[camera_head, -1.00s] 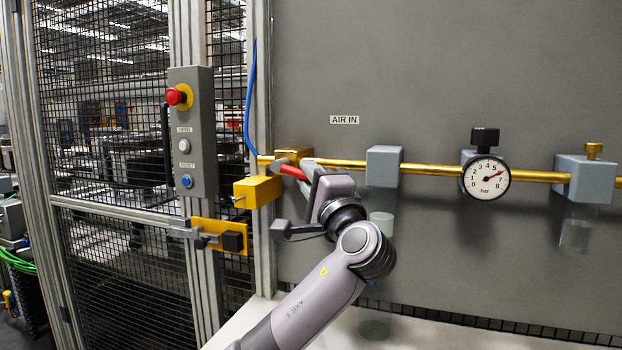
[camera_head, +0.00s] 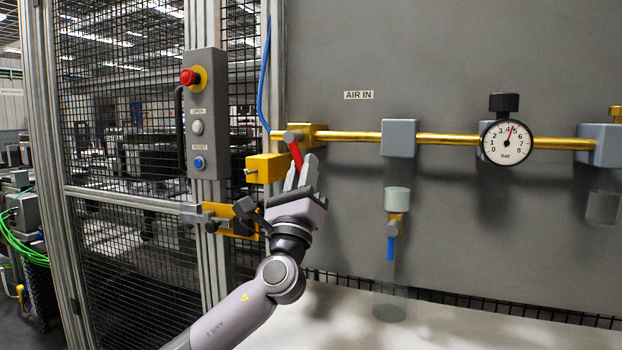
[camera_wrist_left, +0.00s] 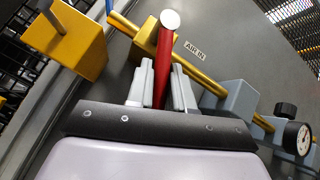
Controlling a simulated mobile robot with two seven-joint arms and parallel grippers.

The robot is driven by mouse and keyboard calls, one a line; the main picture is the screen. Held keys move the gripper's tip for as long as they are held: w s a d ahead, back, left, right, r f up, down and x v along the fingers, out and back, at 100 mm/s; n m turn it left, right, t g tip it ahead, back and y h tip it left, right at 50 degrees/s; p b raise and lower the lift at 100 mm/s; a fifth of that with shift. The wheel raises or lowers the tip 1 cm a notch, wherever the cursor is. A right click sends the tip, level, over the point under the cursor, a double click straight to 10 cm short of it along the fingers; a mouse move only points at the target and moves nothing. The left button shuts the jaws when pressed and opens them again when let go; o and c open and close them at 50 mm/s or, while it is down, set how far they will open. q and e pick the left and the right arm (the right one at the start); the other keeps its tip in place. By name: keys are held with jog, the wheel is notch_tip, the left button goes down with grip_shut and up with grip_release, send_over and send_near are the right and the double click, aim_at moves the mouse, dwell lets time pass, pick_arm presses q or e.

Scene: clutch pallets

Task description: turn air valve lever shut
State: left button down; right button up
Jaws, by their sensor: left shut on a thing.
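The red air valve lever (camera_head: 296,153) hangs steeply down, tilted slightly right, from its grey pivot on the brass valve (camera_head: 318,133) below the AIR IN label (camera_head: 358,95). In the left wrist view the lever (camera_wrist_left: 163,66) runs between the two fingers. My left gripper (camera_head: 302,166) is shut on the lever, coming from below; the fingers hide its lower end. The left gripper also shows in the wrist view (camera_wrist_left: 160,84). My right gripper is not in view.
A yellow block (camera_head: 266,168) stands close left of the lever. The brass pipe (camera_head: 450,139) runs right to a pressure gauge (camera_head: 507,142) with its needle between 4 and 5. A grey button box (camera_head: 206,115) is at left.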

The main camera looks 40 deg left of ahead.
pick_arm(q)
jog(key=m+h, duration=0.1)
jog(key=m+t+h, duration=0.1)
jog(key=a+f+m+h+b, duration=0.1)
jog(key=m+h, duration=0.1)
jog(key=shift+t, duration=0.3)
jog(key=shift+s+a+m+t+h+b, duration=0.15)
jog(key=shift+a+m+h+b, duration=0.1)
jog(key=shift+m+h, duration=0.8)
jog(key=shift+a+m+t+h+b, duration=0.15)
jog(key=shift+m+h+b, duration=0.1)
jog(key=shift+m+h, duration=0.8)
jog(key=shift+s+a+m+t+h+b, duration=0.1)
jog(key=shift+a+m+h+b, duration=0.15)
jog(key=shift+m+h, duration=0.75)
jog(key=shift+r+m, duration=0.1)
jog(key=shift+m, duration=0.2)
jog(key=c, duration=1.1)
grip_release()
jog(key=shift+r, duration=0.1)
